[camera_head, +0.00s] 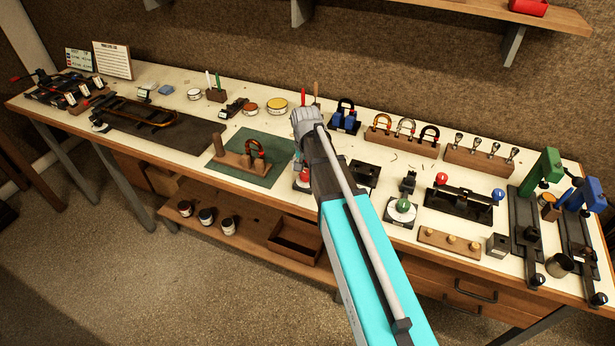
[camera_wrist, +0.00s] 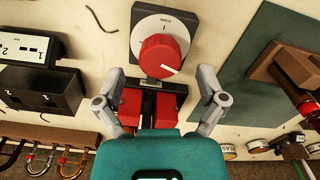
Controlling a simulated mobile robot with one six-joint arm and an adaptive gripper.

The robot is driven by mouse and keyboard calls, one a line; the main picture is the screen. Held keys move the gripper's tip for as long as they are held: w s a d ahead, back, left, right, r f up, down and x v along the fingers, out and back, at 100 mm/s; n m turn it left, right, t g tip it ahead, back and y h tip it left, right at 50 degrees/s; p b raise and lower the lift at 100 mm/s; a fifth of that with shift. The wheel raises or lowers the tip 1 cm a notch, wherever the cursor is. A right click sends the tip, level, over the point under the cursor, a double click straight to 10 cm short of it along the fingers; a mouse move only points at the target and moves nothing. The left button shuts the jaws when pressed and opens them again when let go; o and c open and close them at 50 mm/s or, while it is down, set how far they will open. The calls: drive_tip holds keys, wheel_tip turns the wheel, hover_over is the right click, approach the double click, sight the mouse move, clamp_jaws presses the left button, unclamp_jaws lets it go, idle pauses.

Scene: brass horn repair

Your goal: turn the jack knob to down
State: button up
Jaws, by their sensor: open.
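In the wrist view a round red knob (camera_wrist: 163,57) sits on a pale dial plate (camera_wrist: 150,24) with small dark marks. A white pointer line on the knob points to the lower right in that view. The marks are too small to read. My gripper (camera_wrist: 161,78) is open, one finger left and one right of the knob's lower side, apart from it. Two red blocks lie below the knob, between the fingers. In the head view the red knob (camera_head: 304,175) is partly hidden by my arm, and my fingers cannot be made out.
A green knob (camera_head: 403,205) on another dial stands to the right. A black box (camera_head: 364,174) is close by on the right. A green mat (camera_head: 238,178) with a wooden stand lies to the left. Racks of shackles (camera_head: 402,140) stand behind on the right.

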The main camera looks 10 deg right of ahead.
drive_tip(key=shift+f+b, duration=0.6)
drive_tip(key=shift+f, duration=0.25)
drive_tip(key=c, duration=1.1)
